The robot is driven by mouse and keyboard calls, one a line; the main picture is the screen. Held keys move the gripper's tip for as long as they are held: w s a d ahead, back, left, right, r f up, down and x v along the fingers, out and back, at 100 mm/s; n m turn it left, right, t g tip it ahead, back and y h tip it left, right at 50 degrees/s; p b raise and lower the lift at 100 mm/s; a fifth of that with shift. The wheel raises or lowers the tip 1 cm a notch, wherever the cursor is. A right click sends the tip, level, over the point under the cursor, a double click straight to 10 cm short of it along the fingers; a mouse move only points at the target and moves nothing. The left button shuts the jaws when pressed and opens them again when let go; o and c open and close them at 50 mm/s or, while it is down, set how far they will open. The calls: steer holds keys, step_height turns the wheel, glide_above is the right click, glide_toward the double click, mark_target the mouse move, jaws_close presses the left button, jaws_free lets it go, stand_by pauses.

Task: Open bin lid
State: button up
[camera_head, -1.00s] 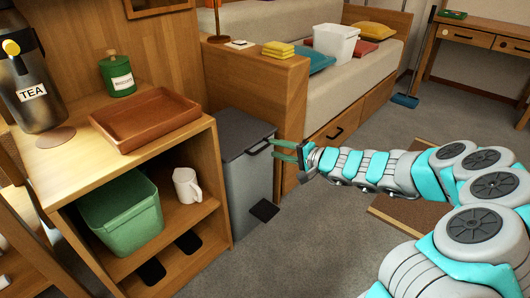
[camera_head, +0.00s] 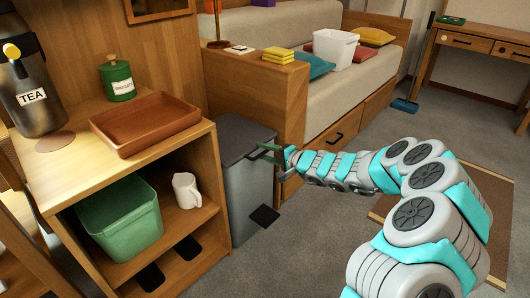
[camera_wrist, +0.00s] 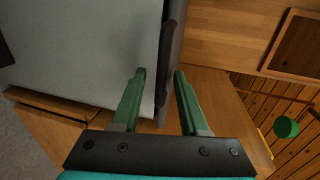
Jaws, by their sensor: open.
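The grey bin (camera_head: 251,195) stands on the floor between the wooden shelf unit and the bed end. Its dark lid (camera_head: 240,130) lies flat and closed on top. My gripper (camera_head: 260,153), with green fingers, is open at the lid's front edge. In the wrist view my gripper (camera_wrist: 160,74) has one finger on each side of the lid's dark edge (camera_wrist: 171,50), in front of the pale bin wall (camera_wrist: 90,50). Whether either finger touches the lid I cannot tell. A black pedal (camera_head: 264,216) sticks out low at the bin's front.
The shelf unit (camera_head: 205,170) is close on the bin's left, with a brown tray (camera_head: 145,122) on top and a green tub (camera_head: 120,218) and white mug (camera_head: 186,190) inside. The wooden bed end (camera_head: 290,100) stands close behind. Carpet (camera_head: 300,255) in front is clear.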

jaws_close()
stand_by(0.3)
stand_by(1.1)
